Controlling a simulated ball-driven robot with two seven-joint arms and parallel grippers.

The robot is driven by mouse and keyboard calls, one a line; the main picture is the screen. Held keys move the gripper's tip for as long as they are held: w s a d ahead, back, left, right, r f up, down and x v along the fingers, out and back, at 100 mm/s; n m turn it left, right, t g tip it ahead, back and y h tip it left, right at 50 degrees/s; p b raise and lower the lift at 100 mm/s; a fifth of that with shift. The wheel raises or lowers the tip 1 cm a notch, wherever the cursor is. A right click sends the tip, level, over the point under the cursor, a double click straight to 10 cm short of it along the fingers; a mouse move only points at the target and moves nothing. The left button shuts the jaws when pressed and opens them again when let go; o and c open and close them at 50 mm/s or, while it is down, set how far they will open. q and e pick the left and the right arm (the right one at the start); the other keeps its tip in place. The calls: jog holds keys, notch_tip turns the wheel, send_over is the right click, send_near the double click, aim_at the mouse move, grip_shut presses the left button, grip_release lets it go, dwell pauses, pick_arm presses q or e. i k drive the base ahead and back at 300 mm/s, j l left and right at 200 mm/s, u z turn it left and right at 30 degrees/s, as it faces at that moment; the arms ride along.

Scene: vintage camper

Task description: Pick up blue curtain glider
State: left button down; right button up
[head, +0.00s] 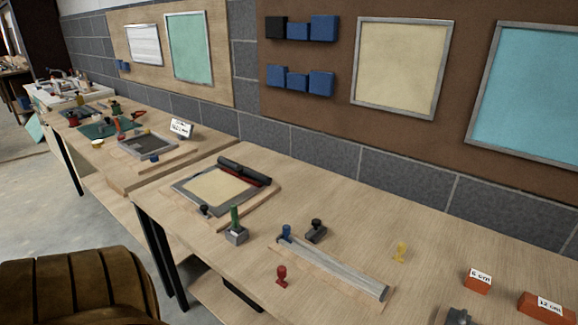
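A small blue piece (286,232), which looks like the blue curtain glider, stands at the left end of a grey rail (335,267) on the near workbench. I cannot tell whether it sits on the rail or just behind its end. A red piece of similar shape (281,275) stands in front of the rail, and a yellow one (401,252) stands behind it to the right. Neither of my grippers is in view.
A dark stamp-like block (316,231) is close right of the blue piece, and a green-handled block (236,228) is to its left. A framed screen (215,187) lies farther left. Orange labelled blocks (478,282) are at right. A brown ribbed seat (75,288) fills the lower left.

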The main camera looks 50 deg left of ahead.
aim_at(287, 229)
jog(key=j+u, duration=0.1)
jog(key=u, duration=1.5)
